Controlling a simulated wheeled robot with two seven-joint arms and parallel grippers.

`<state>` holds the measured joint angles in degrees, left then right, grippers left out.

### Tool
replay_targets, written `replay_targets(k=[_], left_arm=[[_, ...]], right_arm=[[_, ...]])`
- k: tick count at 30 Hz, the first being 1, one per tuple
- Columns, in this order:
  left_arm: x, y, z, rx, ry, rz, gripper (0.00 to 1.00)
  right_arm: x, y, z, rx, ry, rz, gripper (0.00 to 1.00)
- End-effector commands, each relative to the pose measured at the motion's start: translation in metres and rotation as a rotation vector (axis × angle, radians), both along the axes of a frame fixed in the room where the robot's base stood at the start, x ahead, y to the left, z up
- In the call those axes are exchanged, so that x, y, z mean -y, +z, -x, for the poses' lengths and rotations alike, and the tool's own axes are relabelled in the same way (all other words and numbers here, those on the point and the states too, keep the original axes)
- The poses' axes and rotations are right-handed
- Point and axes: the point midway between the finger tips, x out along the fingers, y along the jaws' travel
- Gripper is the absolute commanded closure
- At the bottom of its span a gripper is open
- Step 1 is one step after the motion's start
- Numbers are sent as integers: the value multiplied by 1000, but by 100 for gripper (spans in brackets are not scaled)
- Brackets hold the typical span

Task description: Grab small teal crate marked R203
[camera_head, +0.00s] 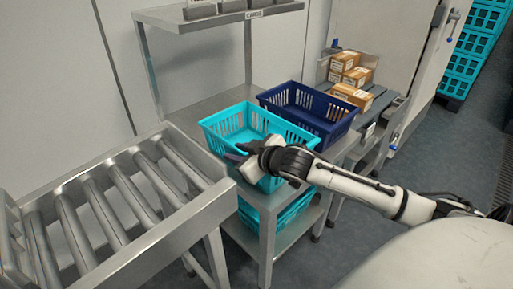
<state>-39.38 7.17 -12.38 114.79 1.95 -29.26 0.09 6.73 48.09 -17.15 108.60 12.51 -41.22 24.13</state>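A teal crate (222,121) with slotted walls stands on the metal table, left of a navy blue crate. It looks empty where I can see inside. No R203 marking is readable on it. My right gripper (241,153) reaches in from the right and is at the crate's near side, overlapping its near wall. Its dark fingers are small here, and I cannot tell whether they touch the rim or how far they are apart. The gripper and wrist hide part of the near wall. My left gripper is not in view.
The navy crate (318,127) stands close on the right. More teal crates (286,222) sit on the shelf below. A roller conveyor (118,205) is at the left, and an upper shelf (205,22) stands behind. Small cartons (352,76) lie on a surface at the back right.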

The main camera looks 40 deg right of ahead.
Motion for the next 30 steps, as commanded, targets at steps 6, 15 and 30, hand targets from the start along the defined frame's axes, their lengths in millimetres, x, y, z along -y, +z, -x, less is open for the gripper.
replay_targets(k=[6,15,30], left_arm=[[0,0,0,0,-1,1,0],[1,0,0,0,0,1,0],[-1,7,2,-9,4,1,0]], right_arm=[[0,0,0,0,0,0,100],[1,3,-1,5,1,3,100],[1,70,-1,10,1,4,100]])
